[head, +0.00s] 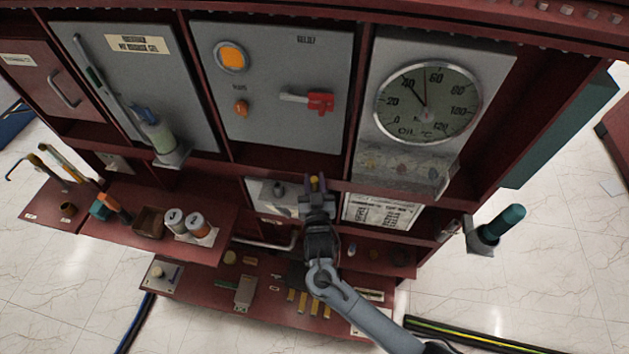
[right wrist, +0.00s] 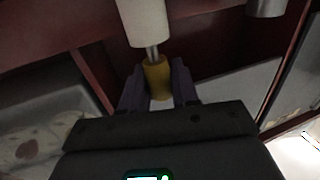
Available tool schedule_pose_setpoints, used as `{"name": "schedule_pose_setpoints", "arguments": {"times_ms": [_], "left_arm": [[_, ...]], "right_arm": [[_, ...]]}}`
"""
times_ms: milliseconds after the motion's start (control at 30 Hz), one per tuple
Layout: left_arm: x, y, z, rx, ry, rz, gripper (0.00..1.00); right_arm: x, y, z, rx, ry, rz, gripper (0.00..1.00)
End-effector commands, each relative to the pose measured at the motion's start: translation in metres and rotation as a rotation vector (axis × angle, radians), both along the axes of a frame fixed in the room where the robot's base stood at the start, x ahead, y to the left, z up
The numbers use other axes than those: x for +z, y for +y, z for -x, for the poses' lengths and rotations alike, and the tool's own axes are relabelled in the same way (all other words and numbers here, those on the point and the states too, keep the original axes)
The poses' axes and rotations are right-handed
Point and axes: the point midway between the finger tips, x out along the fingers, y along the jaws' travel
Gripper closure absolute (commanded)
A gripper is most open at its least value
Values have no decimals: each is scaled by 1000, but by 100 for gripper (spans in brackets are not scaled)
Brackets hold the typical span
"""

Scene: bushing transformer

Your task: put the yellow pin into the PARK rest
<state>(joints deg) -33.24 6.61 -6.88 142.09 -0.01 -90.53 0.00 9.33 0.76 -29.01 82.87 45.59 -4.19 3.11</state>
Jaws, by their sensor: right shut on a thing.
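The yellow pin (head: 314,180) is between the fingertips of my right gripper (head: 315,187), in front of the cabinet's lower middle bay. In the right wrist view the pin's yellow grip (right wrist: 158,78) is held between the two dark fingers of the right gripper (right wrist: 157,88). A short metal shaft (right wrist: 151,53) runs from it up to a pale cylinder (right wrist: 143,20). I cannot tell whether the shaft sits in that cylinder or only lines up with it. I cannot make out a PARK label in either view. My left gripper is not in view.
A grey panel (head: 263,193) lies behind the gripper, with a printed sheet (head: 381,212) to its right. A dial gauge (head: 428,103) and a red-handled switch (head: 319,102) are above. A shelf with cans (head: 176,220) is at left. The lower shelf (head: 210,297) holds several small parts.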

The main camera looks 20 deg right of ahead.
Motion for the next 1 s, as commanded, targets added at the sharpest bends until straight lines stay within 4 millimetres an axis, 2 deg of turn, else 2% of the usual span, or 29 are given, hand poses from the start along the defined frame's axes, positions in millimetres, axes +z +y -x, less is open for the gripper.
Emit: {"name": "schedule_pose_setpoints", "arguments": {"times_ms": [67,100,267,667,767,1000], "left_arm": [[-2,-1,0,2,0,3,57],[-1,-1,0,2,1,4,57],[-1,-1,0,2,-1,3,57],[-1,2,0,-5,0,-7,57],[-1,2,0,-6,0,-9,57],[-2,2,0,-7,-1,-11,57]], "right_arm": [[-3,0,0,0,0,0,100],[-1,0,0,0,0,0,64],[-1,0,0,0,0,0,41],[-2,2,6,0,1,0,41],[-2,5,15,1,0,-2,41],[-2,16,54,0,1,-3,41]]}}
